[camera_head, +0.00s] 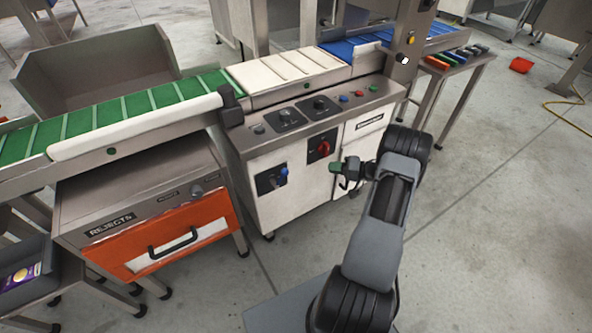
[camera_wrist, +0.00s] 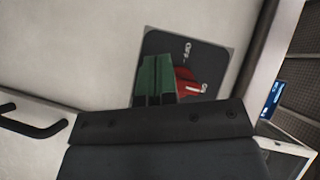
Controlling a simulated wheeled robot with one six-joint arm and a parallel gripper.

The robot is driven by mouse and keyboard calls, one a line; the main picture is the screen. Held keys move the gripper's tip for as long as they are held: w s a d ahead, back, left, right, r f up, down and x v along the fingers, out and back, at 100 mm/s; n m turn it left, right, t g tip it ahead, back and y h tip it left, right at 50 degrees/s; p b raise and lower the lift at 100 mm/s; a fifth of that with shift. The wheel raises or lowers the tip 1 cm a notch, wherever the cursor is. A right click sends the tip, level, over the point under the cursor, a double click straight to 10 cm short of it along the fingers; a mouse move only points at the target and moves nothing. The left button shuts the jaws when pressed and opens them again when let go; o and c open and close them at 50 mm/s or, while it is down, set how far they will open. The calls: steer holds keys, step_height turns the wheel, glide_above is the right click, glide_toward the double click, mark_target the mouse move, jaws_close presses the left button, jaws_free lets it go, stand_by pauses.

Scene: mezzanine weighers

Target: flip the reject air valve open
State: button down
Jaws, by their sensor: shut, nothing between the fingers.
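A blue-handled valve (camera_head: 283,174) sits on a black plate on the cabinet front in the head view, most likely the reject air valve; I cannot read its label. To its right, a red rotary handle (camera_head: 323,148) sits on another black plate. My gripper (camera_head: 337,168) is shut and empty, in front of the cabinet, below and right of the red handle. In the wrist view my green fingertips (camera_wrist: 156,76) overlap the black plate and partly hide the red handle (camera_wrist: 189,82). I cannot tell whether they touch. The blue valve is not seen in the wrist view.
The cabinet top carries knobs and buttons (camera_head: 319,103) below the conveyor belt (camera_head: 290,70). An orange rejects drawer (camera_head: 180,240) with a black handle stands left. A side table (camera_head: 460,66) with coloured items is at the right. The floor in front is clear.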

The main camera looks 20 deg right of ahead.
steer(key=s+a+r+g+y, duration=0.2)
steer(key=s+a+g+y, duration=0.1)
steer(key=s+y, duration=0.15)
steer(key=b+x, duration=0.3)
steer(key=x, duration=1)
steer(key=shift+w+r, duration=0.2)
steer(key=shift+w, duration=0.2)
steer(key=shift+r, duration=0.1)
